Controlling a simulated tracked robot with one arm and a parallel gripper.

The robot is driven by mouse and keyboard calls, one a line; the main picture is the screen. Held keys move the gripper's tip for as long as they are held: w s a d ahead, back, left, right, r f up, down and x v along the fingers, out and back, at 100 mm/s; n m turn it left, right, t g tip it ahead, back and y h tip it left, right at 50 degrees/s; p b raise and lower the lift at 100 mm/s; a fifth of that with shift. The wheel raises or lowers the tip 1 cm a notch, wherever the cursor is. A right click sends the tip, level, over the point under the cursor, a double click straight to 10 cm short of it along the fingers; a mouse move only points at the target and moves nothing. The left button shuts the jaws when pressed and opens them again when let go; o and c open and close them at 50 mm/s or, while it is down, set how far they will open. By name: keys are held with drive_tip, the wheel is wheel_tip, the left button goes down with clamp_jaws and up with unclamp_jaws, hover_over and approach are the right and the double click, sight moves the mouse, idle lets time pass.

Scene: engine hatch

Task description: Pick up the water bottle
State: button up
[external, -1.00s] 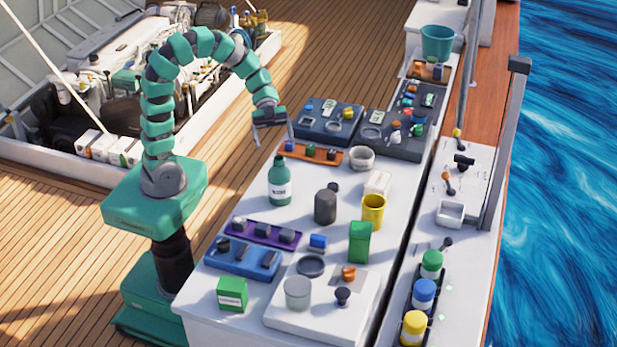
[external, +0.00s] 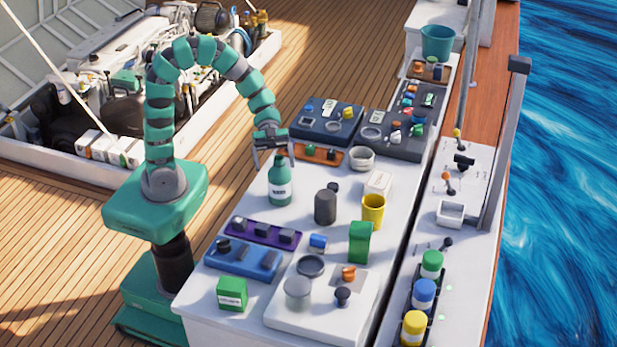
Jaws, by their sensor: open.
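The water bottle (external: 280,188) is a green bottle with a white label and a narrower neck. It stands upright on the white counter, left of the dark grey cylinder. My gripper (external: 274,160) is open and points down. Its fingers are at the height of the bottle's neck and appear on either side of it. I cannot tell whether they touch the bottle.
A dark grey cylinder (external: 325,207) and a yellow cup (external: 373,211) stand to the bottle's right. An orange tray (external: 325,154) with small parts lies behind it. A purple tray (external: 262,234) lies in front. Bare counter surrounds the bottle's base.

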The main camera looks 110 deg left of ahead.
sight(279, 179)
drive_tip(key=shift+w+d+f+b, duration=0.4)
drive_tip(key=shift+w+d+f, duration=0.15)
drive_tip(key=shift+d+f, duration=0.2)
drive_tip(key=shift+w+d+f+b, duration=0.4)
drive_tip(key=shift+w+d+f, duration=0.2)
drive_tip(key=shift+f, duration=0.1)
drive_tip(key=shift+x, duration=0.8)
drive_tip(key=c, duration=1.3)
